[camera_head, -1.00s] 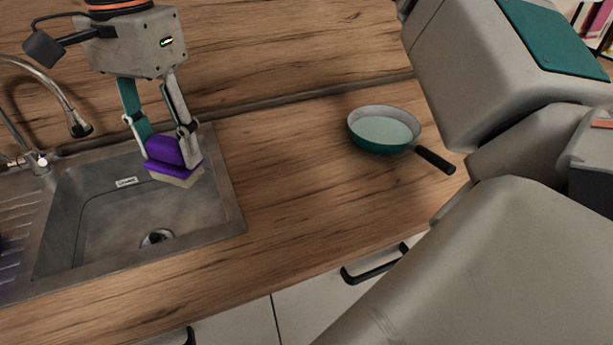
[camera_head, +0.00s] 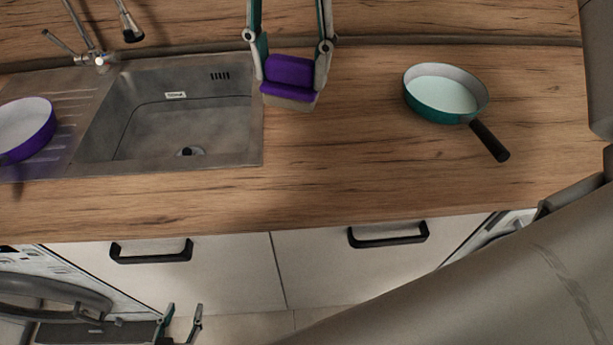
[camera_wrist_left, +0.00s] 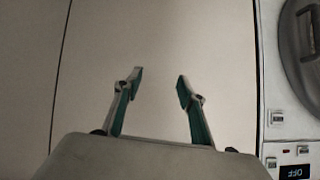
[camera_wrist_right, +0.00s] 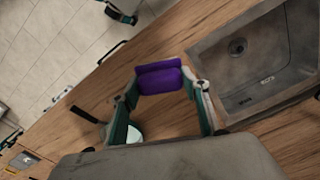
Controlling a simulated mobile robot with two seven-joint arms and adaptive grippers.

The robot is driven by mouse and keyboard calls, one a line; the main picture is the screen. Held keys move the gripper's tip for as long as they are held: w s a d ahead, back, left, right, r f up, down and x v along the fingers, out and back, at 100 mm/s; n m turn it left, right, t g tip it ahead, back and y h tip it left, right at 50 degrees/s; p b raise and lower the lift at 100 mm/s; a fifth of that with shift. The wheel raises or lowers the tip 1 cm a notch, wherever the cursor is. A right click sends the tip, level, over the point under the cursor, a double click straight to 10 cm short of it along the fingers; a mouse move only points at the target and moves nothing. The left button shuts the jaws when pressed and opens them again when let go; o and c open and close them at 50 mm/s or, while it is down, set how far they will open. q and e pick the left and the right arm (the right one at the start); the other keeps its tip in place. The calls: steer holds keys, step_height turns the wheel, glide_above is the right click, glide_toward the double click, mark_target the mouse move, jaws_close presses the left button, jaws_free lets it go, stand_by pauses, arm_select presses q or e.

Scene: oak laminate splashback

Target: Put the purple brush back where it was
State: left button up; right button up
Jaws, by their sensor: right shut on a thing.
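The purple brush (camera_head: 290,72), with a pale underside, hangs from my right gripper (camera_head: 291,82) in the head view. The gripper's two fingers are shut on its sides. It is in front of the counter area just right of the sink; its height above the worktop is hard to tell. The right wrist view also shows the brush (camera_wrist_right: 160,78) between the fingertips. My left gripper (camera_head: 183,322) is low in front of the cabinets. In the left wrist view my left gripper (camera_wrist_left: 160,78) is open and empty, facing a pale cabinet front.
A steel sink (camera_head: 255,140) is set in the wooden worktop (camera_head: 350,165), with a tap (camera_head: 98,58) behind it. A purple pan (camera_head: 28,128) sits on the drainboard at left. A teal pan (camera_head: 445,95) stands on the right. The worktop between sink and teal pan looks clear.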

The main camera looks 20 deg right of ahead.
step_height(320, 180, down, 20)
steer(key=shift+r+b, duration=0.1)
steer(key=shift+b, duration=0.8)
steer(key=shift+f, duration=0.2)
steer(key=o, duration=1)
steer(key=shift+r, duration=0.1)
step_height(320, 180, up, 12)
steer(key=shift+r+p, duration=0.1)
steer(key=shift+p, duration=0.3)
